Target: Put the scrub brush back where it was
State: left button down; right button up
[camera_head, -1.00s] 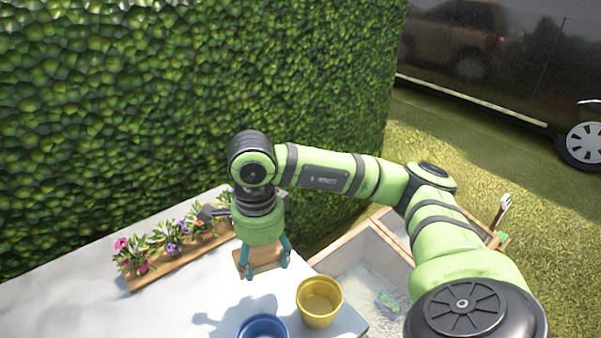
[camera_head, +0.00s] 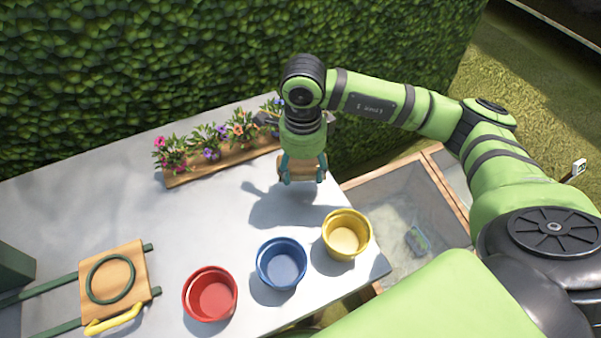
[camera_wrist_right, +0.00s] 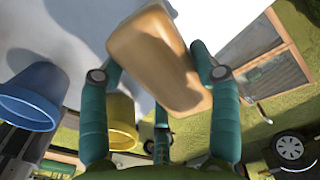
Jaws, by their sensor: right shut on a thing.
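The scrub brush (camera_head: 300,168) shows as a tan wooden block; its bristles are not clear in either view. My right gripper (camera_head: 303,180) is shut on it and holds it above the white table (camera_head: 250,205), near the right end of the flower planter. My left gripper is not in view.
Red (camera_head: 210,295), blue (camera_head: 281,264) and yellow (camera_head: 346,235) pots stand along the front edge. A planter (camera_head: 225,163) with flowers lies along the back. A wooden board with a green ring (camera_head: 133,262) is at left. A wood-framed bin (camera_head: 385,195) is at right.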

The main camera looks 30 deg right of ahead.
aim_at(300, 178)
jog(key=shift+w+a+f, duration=0.15)
jog(key=shift+w, duration=0.15)
jog(key=shift+f, duration=0.3)
notch_tip(300, 178, down, 3)
jog(key=shift+f+p, duration=0.15)
jog(key=shift+p, duration=0.4)
jog(key=shift+f, duration=0.15)
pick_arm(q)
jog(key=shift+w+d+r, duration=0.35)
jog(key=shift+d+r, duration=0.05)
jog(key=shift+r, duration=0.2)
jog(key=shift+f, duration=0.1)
pick_arm(e)
jog(key=shift+f+b, duration=0.2)
jog(key=shift+b, duration=0.1)
jog(key=o, duration=1)
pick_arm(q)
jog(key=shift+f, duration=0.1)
